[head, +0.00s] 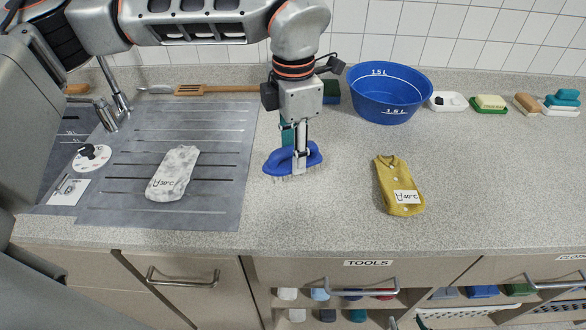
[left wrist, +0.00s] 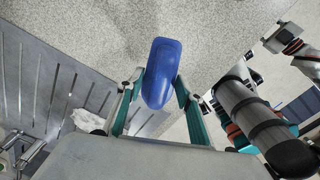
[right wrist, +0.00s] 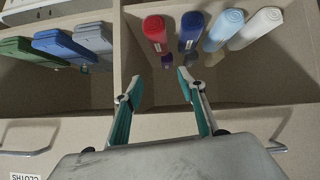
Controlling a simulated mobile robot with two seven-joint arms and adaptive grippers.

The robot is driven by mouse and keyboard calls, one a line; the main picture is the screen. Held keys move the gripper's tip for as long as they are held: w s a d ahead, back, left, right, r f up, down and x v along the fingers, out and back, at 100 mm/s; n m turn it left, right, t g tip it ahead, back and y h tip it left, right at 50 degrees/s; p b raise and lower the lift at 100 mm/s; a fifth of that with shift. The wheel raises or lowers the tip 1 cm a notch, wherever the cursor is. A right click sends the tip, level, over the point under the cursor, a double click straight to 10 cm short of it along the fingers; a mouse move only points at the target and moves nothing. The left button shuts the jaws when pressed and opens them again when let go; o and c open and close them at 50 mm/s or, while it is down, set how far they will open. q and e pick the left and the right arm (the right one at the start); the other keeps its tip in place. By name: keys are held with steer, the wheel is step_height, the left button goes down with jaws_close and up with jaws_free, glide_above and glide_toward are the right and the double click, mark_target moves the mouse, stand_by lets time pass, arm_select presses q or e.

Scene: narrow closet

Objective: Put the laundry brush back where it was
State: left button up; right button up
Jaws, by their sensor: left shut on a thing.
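The blue laundry brush (head: 280,162) has an oval body and pale bristles facing down. My left gripper (head: 300,158) is shut on it, over the counter between the grey drainboard and the yellow garment. I cannot tell whether the bristles touch the counter. In the left wrist view the brush (left wrist: 160,72) sits lengthwise between the fingers of my left gripper (left wrist: 157,90).
A blue basin (head: 390,100) stands behind, right of the brush. A yellow garment (head: 392,175) lies right; a grey garment (head: 178,165) lies on the drainboard (head: 225,150). Soaps and brushes (head: 562,99) line the back right. The TOOLS unit (head: 368,263) is below. Front right counter is clear.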

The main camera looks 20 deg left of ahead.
arm_select(q)
steer(key=shift+f, duration=2.75)
steer(key=shift+f, duration=0.2)
steer(key=o, duration=1.1)
steer(key=shift+c, duration=0.2)
steer(key=shift+r, duration=0.1)
step_height(320, 180, up, 12)
steer(key=shift+s+r, duration=0.1)
